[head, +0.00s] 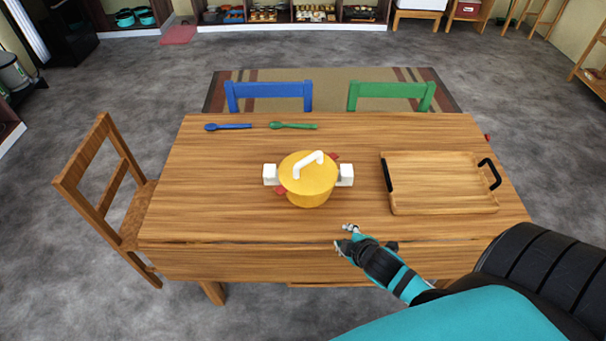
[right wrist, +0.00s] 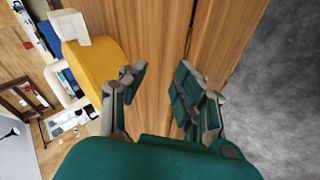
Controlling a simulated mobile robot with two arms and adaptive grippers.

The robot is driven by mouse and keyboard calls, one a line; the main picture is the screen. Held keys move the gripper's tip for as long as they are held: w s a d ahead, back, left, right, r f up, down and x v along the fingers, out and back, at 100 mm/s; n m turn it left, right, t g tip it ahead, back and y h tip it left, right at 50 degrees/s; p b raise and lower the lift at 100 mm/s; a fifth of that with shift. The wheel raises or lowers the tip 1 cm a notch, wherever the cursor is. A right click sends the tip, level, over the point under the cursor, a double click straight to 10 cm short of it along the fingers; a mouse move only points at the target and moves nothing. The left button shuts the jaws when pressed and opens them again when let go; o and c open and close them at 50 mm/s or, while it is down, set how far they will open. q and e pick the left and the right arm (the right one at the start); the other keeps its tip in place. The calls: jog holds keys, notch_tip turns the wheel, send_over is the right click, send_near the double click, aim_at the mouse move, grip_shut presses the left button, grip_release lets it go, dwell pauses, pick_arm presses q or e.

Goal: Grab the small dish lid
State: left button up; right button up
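A yellow pot with white side handles (head: 310,196) stands on the wooden table. Its yellow lid (head: 296,172) has a white arched handle (head: 308,164) and sits on top of the pot. The pot's yellow side also shows in the right wrist view (right wrist: 92,72). My right gripper (head: 344,240) is over the table's front edge, in front of the pot and a little to its right, apart from it. In the right wrist view its two fingers (right wrist: 158,85) are spread with nothing between them. My left gripper does not show.
A wooden tray with black handles (head: 440,209) lies at the table's right. A blue spoon (head: 228,127) and a green spoon (head: 292,126) lie at the back. Blue, green and wooden chairs stand around. The table's left front (head: 205,215) is clear.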

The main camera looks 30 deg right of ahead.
jog(key=w+d+r+n+t, duration=0.2)
jog(key=w+r+n, duration=0.1)
jog(key=r, duration=0.4)
jog(key=n+t+y, duration=0.1)
jog(key=n+t, duration=0.2)
jog(key=n, duration=0.2)
send_near(310, 161)
jog(key=p+x, duration=0.2)
jog(key=x, duration=0.3)
jog(key=shift+w+r, duration=0.15)
jog(key=shift+p+x, duration=0.45)
jog(key=shift+x, duration=2.55)
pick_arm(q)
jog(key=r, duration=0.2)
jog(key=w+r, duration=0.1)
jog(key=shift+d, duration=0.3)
pick_arm(e)
grip_shut()
